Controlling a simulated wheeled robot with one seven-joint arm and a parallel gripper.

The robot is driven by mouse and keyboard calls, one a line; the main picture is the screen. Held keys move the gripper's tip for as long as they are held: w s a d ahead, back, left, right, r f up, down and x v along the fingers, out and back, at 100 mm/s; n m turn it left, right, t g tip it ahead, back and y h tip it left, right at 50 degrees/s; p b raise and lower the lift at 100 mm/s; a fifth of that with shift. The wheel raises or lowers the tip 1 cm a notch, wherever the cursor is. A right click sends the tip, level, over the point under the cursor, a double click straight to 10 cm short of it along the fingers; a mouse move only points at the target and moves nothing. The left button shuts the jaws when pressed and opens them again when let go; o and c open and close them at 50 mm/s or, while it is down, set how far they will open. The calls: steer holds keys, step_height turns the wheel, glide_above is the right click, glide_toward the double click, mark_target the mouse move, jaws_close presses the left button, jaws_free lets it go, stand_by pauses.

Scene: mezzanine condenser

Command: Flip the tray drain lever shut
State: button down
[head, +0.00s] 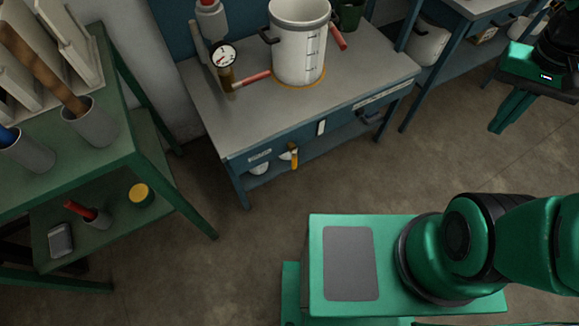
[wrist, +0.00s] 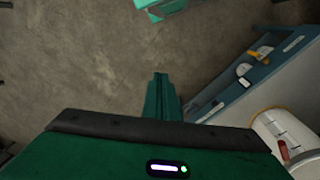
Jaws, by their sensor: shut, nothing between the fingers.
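A yellow lever (head: 295,159), which looks like the tray drain lever, hangs downward at the front edge of the blue bench (head: 225,120), below its grey top. It also shows small in the wrist view (wrist: 262,51), at the upper right. Its exact turn is hard to tell at this size. My gripper (head: 497,126) is at the upper right of the head view, well to the right of the lever and apart from it. Its green fingers are together and empty, and they show in the middle of the wrist view (wrist: 160,85).
A white pot (head: 299,45) with red handles and a pressure gauge (head: 222,55) stand on the bench. A white tab (head: 321,127) is on its front, right of the lever. A green shelf (head: 130,150) stands at left. Bare floor (head: 390,180) lies before the bench.

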steer(key=w+a+f+n+t+h, duration=0.1)
steer(key=w+a+f, duration=0.3)
steer(key=w, duration=0.3)
steer(key=w+a+f+n+h, duration=0.1)
steer(key=w+a+f+h, duration=0.1)
steer(key=w+a+f, duration=0.3)
steer(key=w+a+f+n+t, duration=0.25)
steer(key=w+a+f, duration=0.55)
steer(key=a, duration=0.4)
steer(key=s+a+f+n+t+y, duration=0.1)
steer(key=s+a+f+n, duration=0.3)
steer(key=a+f, duration=0.8)
steer(key=s+a+f+n+t+y, duration=0.2)
steer(key=s+a+f+n+t, duration=0.1)
steer(key=s+a+f, duration=0.6)
steer(key=a+f+n, duration=0.1)
steer(key=a+f, duration=0.3)
steer(key=f, duration=0.1)
steer(key=shift+f, duration=0.15)
